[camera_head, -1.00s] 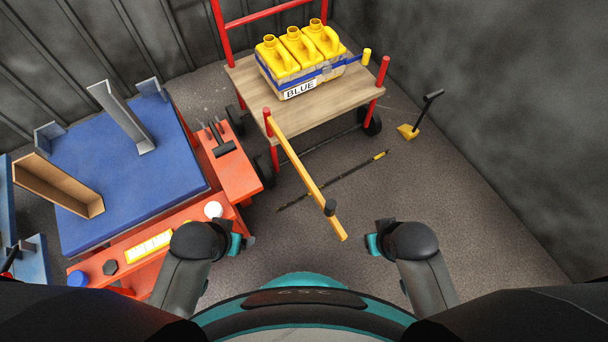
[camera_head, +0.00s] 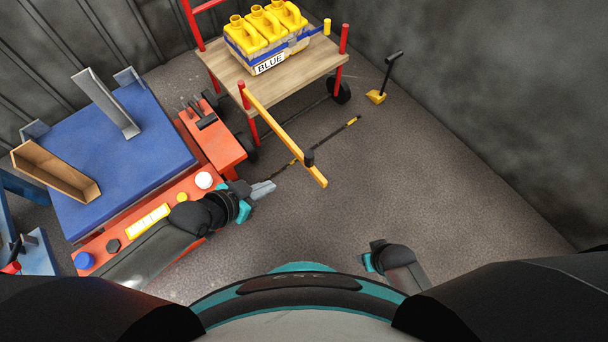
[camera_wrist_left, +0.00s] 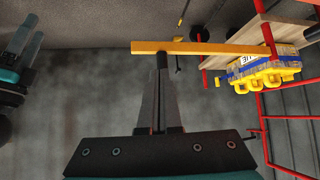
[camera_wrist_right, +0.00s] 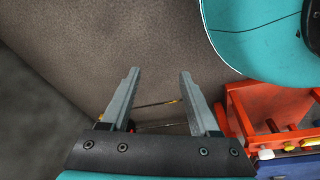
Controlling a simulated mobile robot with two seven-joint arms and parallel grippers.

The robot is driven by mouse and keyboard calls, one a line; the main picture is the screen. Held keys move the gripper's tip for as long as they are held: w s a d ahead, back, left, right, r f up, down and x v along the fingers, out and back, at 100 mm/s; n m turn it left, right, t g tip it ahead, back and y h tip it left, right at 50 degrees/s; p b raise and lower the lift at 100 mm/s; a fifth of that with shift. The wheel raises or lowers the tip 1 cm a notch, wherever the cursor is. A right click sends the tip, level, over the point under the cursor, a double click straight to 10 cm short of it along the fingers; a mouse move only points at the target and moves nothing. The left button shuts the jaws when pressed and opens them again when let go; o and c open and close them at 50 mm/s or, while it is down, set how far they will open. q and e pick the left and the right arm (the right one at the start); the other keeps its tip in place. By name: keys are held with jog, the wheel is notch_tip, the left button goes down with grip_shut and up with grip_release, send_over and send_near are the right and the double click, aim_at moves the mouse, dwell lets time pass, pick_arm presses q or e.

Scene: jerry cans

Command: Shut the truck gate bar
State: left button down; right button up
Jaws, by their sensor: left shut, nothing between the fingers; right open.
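The yellow gate bar (camera_head: 284,133) is joined to a red post (camera_head: 243,96) at the near left corner of the wooden-decked truck (camera_head: 285,90). It swings out toward me, away from the deck, with a dark knob (camera_head: 309,158) near its free end. The bar also shows in the left wrist view (camera_wrist_left: 205,48). My left gripper (camera_head: 272,187) is shut and empty, left of the bar's free end and apart from it in the head view. Its fingertips (camera_wrist_left: 158,125) point toward the bar and knob. My right gripper (camera_wrist_right: 156,100) is open and empty, low and right of the bar.
Yellow jerry cans (camera_head: 263,27) stand in a crate labelled BLUE on the deck. A blue-topped table (camera_head: 140,160) and an orange bench (camera_head: 213,140) stand left. A thin rod (camera_head: 335,135) and a yellow shovel (camera_head: 376,96) are at the floor.

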pick_arm(q)
jog(key=b, duration=0.7)
send_near(306, 163)
jog(key=shift+x, duration=3.05)
pick_arm(e)
jog(key=w+a+r, duration=0.1)
jog(key=w+r, duration=0.1)
jog(key=r, duration=0.4)
jog(key=w+a+r+t, duration=0.1)
jog(key=w+r, duration=0.2)
jog(key=r, duration=0.4)
jog(key=shift+w+a+t, duration=0.25)
jog(key=shift+a+t, duration=0.05)
pick_arm(q)
jog(key=shift+a+f, duration=0.1)
